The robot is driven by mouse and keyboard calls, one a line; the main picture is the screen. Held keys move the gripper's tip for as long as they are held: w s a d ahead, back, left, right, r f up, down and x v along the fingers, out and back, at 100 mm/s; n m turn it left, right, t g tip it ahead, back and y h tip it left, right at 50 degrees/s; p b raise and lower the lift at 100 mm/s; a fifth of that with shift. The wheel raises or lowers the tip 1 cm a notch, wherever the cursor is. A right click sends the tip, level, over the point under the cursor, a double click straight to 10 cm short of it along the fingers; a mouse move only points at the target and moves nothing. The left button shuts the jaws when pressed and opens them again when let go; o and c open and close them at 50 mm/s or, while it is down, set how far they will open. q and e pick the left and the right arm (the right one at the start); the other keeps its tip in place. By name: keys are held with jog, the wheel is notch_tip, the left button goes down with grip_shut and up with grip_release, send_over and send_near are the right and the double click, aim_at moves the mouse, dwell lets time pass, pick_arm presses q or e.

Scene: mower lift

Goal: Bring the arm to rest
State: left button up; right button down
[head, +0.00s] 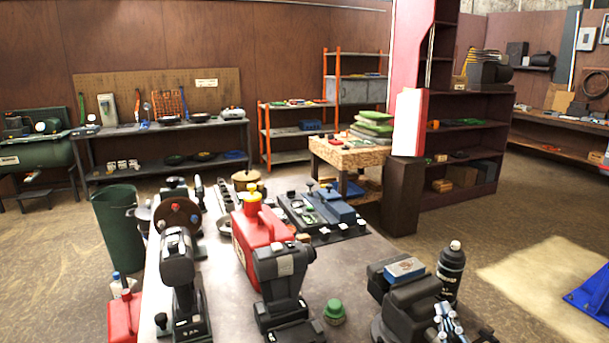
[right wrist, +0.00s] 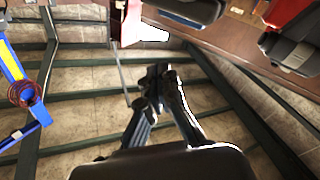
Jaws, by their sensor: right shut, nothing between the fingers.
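My right gripper (head: 446,322) shows at the bottom right of the head view, at the near edge of the grey workbench (head: 372,258). In the right wrist view its two dark fingers meet at the tips (right wrist: 158,74). It is shut and empty. Behind the fingers in that view are tan floor tiles (right wrist: 85,78) and dark green bars (right wrist: 92,95). I cannot tell how far the gripper is from the bench. My left gripper is not in view.
A blue item (head: 592,293) lies at far right. Open floor lies right of the bench.

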jog(key=s+f+m+g, duration=0.2)
jog(key=s+f+g, duration=0.25)
jog(key=f, duration=0.35)
jog(key=s+f+m+g, duration=0.1)
jog(key=s+f+g, duration=0.4)
jog(key=f, duration=0.4)
jog(key=s+a+f+g+y, duration=0.1)
jog(key=s+a+f+g, duration=0.2)
jog(key=s, duration=0.5)
jog(key=s+a+f+g+y, duration=0.1)
jog(key=s+f+g, duration=0.2)
jog(key=s+f, duration=0.3)
notch_tip(320, 180, down, 24)
jog(key=s+g, duration=0.1)
jog(key=s, duration=0.2)
jog(key=s+d+f+g, duration=0.1)
jog(key=s+d+f, duration=0.1)
jog(key=s+f, duration=1.5)
jog(key=shift+d+f+n, duration=0.25)
jog(key=shift+f+n, duration=0.05)
jog(key=shift+f, duration=0.05)
